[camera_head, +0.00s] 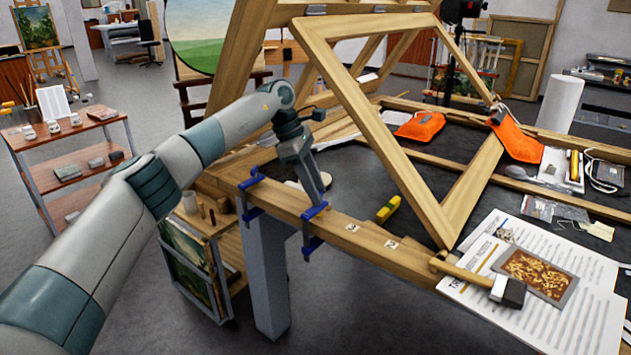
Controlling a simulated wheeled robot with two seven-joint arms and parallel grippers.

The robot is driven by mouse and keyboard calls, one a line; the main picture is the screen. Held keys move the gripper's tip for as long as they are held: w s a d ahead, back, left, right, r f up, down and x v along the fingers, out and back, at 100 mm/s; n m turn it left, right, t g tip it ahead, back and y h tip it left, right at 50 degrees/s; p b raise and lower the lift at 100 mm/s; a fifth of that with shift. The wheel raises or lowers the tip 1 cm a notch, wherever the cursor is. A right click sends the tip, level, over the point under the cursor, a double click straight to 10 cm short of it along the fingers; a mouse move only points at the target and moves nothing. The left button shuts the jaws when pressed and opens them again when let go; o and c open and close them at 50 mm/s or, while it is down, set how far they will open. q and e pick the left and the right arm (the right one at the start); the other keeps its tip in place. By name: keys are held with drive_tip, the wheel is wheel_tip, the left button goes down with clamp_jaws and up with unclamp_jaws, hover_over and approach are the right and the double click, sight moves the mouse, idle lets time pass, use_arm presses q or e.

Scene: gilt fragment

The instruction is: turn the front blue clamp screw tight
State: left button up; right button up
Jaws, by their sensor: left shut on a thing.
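My left gripper (318,198) comes down from above onto the table's front wooden rail (360,236). Its fingers are shut at the top of the front blue clamp (313,243), the right one of two blue clamps on this rail. The fingers partly hide the top of the clamp, so how far its screw is turned cannot be seen. The clamp's lower part hangs below the rail edge. The other blue clamp (250,182) sits farther left on the rail, apart from the gripper. My right gripper is not in view.
A large tilted wooden frame (392,150) stands on the table right of the gripper. A yellow block (388,208) lies just behind the rail. A hammer (506,290) lies on printed sheets at right. A shelf cart (72,150) stands at far left.

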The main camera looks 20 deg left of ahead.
use_arm(q)
drive_tip(key=shift+w+r+m+g+p, duration=0.15)
drive_tip(key=shift+m+g+p, duration=0.45)
drive_tip(key=shift+m, duration=0.8)
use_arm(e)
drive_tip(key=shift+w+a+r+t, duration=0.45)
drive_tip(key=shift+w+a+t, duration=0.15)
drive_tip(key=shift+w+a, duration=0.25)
use_arm(q)
drive_tip(key=o, duration=1.1)
